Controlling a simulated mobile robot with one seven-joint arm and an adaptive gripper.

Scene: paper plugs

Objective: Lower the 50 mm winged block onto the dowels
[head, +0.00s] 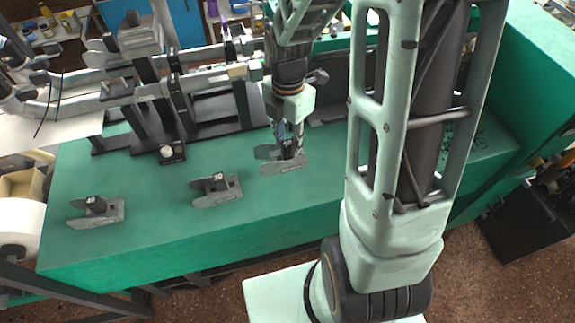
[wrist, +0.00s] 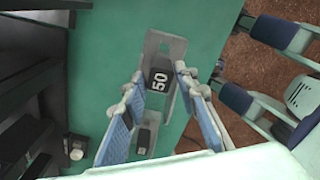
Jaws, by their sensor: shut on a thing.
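The 50 mm winged block (head: 283,167) is a grey piece with a black top, at the right of the green bench in the head view. In the wrist view its black top (wrist: 159,80) shows a white "50" between the fingertips. My gripper (head: 289,145) points down from above and is shut on this block; its blue finger pads (wrist: 158,92) stand on both sides of the black top. I cannot tell whether the block touches the bench. I cannot make out the dowels in either view; the block and gripper may hide them.
A similar block marked 30 (head: 216,190) stands left of mine, and one marked 40 (head: 96,210) stands farther left. A small black device with a round face (head: 172,152) lies behind them. A dark frame with grey tubes (head: 205,80) fills the back. The green bench (head: 150,225) is bare in front.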

